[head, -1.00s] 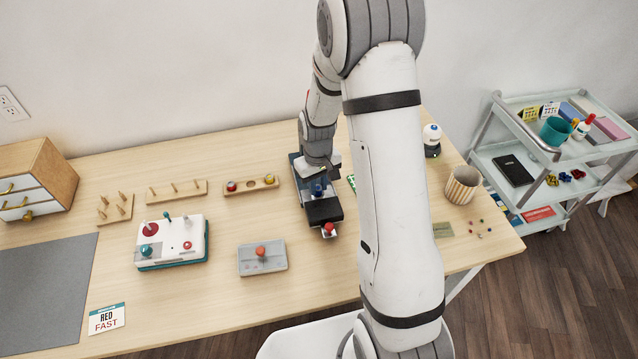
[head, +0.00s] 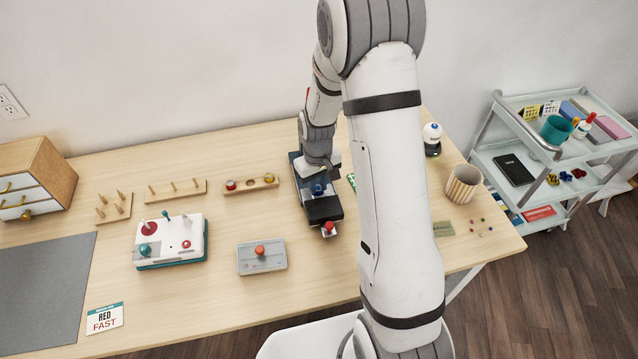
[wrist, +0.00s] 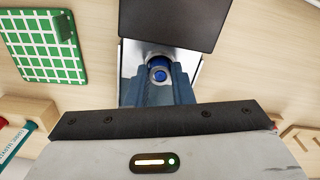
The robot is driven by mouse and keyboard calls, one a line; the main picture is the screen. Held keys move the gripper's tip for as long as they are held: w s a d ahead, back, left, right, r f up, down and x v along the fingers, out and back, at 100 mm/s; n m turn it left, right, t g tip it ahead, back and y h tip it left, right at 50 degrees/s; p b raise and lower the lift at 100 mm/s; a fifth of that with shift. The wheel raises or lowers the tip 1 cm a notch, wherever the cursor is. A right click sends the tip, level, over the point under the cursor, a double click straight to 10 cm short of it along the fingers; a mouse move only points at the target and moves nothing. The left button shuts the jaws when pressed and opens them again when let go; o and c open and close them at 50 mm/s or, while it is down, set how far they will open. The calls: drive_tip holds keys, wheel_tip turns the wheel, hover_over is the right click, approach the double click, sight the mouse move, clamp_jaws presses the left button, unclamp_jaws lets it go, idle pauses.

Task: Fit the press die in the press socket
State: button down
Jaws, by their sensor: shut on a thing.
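The press (head: 322,210), a dark block with a red-tipped front lever, stands near the back of the table, partly hidden by my arm. In the wrist view its dark head (wrist: 175,22) lies just beyond my fingers, above a pale metal plate (wrist: 130,58). My gripper (head: 318,190) points down at the press. In the wrist view my gripper (wrist: 160,80) is shut on the blue round press die (wrist: 159,75), which sits between the blue-grey fingers. The die is close over the plate. The socket is hidden, and I cannot tell whether the die is seated in it.
Left of the press are a board with coloured knobs (head: 251,185), a grey box with a red knob (head: 262,258) and a white control box (head: 170,240). A green gridded mat (wrist: 40,48) lies beside the press. A striped cup (head: 463,185) stands right.

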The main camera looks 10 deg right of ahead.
idle(0.3)
drive_tip(key=c, duration=1.2)
unclamp_jaws()
wheel_tip(320, 180, up, 8)
drive_tip(key=shift+f, duration=0.1)
